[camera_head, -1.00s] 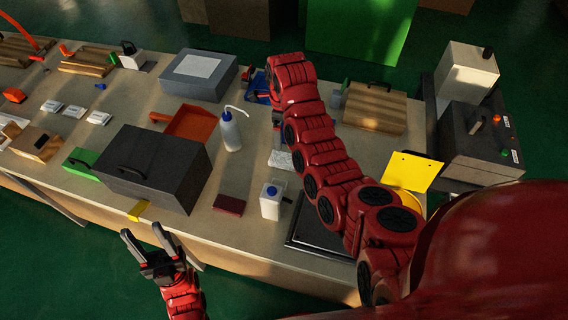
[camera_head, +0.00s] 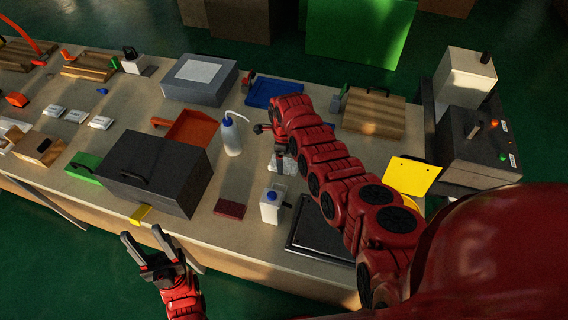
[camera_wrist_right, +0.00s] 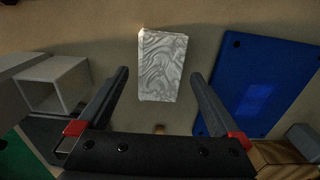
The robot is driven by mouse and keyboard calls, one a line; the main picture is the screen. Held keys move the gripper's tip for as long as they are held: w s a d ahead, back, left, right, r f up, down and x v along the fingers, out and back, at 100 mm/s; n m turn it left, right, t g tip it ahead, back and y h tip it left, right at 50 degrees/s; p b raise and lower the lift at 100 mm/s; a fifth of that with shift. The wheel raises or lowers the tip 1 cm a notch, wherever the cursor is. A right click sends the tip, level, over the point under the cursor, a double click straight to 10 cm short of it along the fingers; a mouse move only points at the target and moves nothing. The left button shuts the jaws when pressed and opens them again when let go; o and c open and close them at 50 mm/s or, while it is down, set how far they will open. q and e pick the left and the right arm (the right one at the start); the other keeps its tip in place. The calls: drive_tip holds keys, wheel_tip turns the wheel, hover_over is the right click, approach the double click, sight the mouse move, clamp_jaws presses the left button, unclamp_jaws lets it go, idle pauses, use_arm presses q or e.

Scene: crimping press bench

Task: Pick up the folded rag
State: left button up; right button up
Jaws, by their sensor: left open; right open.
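The folded rag (camera_wrist_right: 163,65) is a flat pale grey-white rectangle with a wavy pattern. It lies on the bench between and slightly beyond my right fingertips in the right wrist view. In the head view it shows as a pale patch (camera_head: 288,167), partly hidden by my right arm. My right gripper (camera_wrist_right: 159,82) is open above the rag, with nothing between its fingers that it grips. In the head view my right gripper (camera_head: 272,143) is partly covered by its own arm. My left gripper (camera_head: 143,235) is open and empty in front of the bench edge.
A blue tray (camera_head: 275,92) lies behind the rag. A white wash bottle (camera_head: 231,137) and a blue-capped white container (camera_head: 270,207) stand near it. A dark red block (camera_head: 229,209), a dark grey box (camera_head: 155,173) and an orange tray (camera_head: 192,127) are further left.

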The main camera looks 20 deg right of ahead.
drive_tip(key=shift+f, duration=0.85)
drive_tip(key=c, duration=1.3)
drive_tip(key=shift+r, duration=0.15)
drive_tip(key=shift+r, duration=0.35)
wheel_tip(320, 180, up, 9)
drive_tip(key=shift+r+b, duration=0.1)
drive_tip(key=shift+b, duration=1)
drive_tip(key=o, duration=0.8)
drive_tip(key=c, duration=0.7)
